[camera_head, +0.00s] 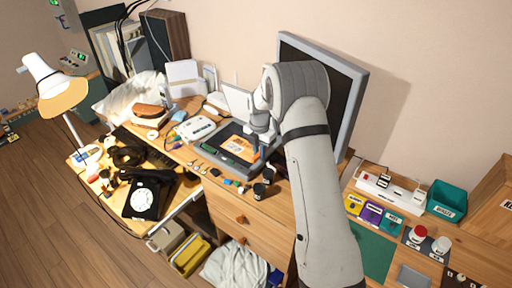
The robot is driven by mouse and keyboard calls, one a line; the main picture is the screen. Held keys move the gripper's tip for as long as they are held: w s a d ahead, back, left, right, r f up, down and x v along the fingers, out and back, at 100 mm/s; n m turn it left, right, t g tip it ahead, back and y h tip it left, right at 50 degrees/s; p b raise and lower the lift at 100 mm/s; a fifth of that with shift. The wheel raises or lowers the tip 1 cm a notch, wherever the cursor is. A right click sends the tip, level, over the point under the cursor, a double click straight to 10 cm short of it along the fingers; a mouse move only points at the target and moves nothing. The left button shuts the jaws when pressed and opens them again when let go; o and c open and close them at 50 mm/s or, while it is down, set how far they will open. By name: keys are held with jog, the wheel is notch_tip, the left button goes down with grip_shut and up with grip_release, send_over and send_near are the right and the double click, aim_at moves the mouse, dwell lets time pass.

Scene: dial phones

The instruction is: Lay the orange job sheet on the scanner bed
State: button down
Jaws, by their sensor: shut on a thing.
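The scanner (212,150) is a grey flat unit with a dark bed, on the wooden desk left of the monitor. The orange job sheet (240,148) is at the scanner bed, over its right part; whether it touches the bed I cannot tell. My gripper (257,143) is at the sheet's right side, shut on it. The fingertips are small and partly hidden by my arm. The scanner's pale raised lid (238,103) seems to stand behind the bed, partly covered by my arm.
A black dial phone (146,196) and a lamp (58,92) stand at the left. A large monitor (350,85) stands behind my arm. A teal bin (447,200) and labelled boxes (371,213) are at the right.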

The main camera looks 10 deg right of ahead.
aim_at(263, 161)
jog(key=shift+w+d+f, duration=0.35)
jog(key=shift+w+f, duration=0.3)
jog(key=shift+w, duration=0.05)
jog(key=shift+w+d+f, duration=0.3)
jog(key=shift+w+f, duration=0.35)
jog(key=w+f, duration=0.1)
jog(key=w+d+f+b, duration=0.1)
jog(key=f, duration=0.1)
jog(key=shift+w+d+b, duration=0.15)
jog(key=shift+w+b, duration=0.05)
jog(key=shift+b, duration=0.1)
jog(key=shift+f+b, duration=0.6)
jog(key=shift+f, duration=0.3)
jog(key=c, duration=1.3)
grip_release()
